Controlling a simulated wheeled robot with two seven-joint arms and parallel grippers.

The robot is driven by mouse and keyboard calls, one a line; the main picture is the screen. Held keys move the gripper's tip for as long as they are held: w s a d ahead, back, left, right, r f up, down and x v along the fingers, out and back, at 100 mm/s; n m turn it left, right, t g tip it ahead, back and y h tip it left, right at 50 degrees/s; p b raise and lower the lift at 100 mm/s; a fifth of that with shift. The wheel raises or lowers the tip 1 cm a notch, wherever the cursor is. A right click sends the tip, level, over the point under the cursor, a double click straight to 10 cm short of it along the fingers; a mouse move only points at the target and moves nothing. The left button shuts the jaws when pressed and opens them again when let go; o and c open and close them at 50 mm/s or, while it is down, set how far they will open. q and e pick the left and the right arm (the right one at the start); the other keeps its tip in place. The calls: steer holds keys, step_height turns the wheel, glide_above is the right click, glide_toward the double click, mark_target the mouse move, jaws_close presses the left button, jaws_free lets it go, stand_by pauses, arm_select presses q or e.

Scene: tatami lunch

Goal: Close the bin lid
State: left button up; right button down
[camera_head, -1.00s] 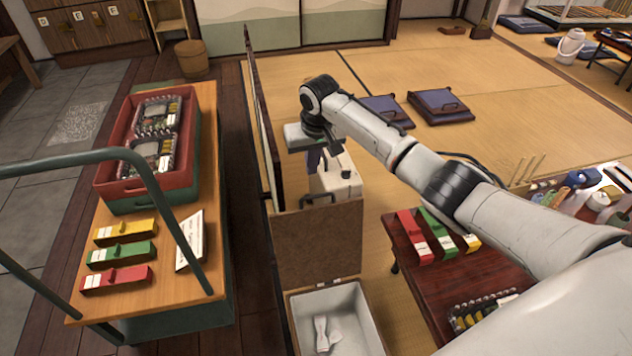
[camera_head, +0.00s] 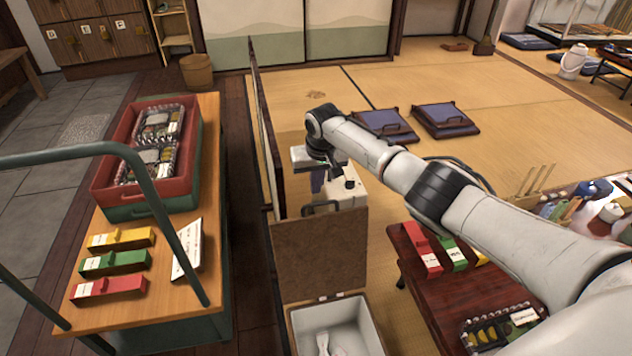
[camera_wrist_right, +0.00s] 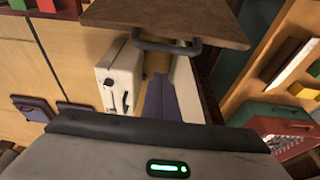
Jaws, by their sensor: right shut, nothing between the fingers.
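The bin (camera_head: 378,335) is at the bottom centre of the head view, open, with white cloth-like or cutlery-like items inside. Its brown lid (camera_head: 318,252) stands upright at the far side, with a dark handle near its top edge. The lid (camera_wrist_right: 165,18) and its handle (camera_wrist_right: 167,46) also show at the top of the right wrist view. My right gripper (camera_head: 317,188) is shut and empty behind the lid, fingers pointing down. Its fingers (camera_wrist_right: 160,85) appear apart from the handle in the wrist view. My left gripper is not in view.
A thin dark partition (camera_head: 265,130) stands just left of my right gripper. A white box (camera_head: 350,190) stands behind the lid. A trolley (camera_head: 212,250) with a red-green crate is left; a low dark table (camera_head: 425,290) is right.

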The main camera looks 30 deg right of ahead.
steer(key=shift+s+a+r+p, duration=0.1)
steer(key=shift+s+a+p, duration=0.15)
steer(key=shift+s, duration=0.6)
steer(key=shift+s+a+p, duration=0.2)
steer(key=shift+s, duration=0.6)
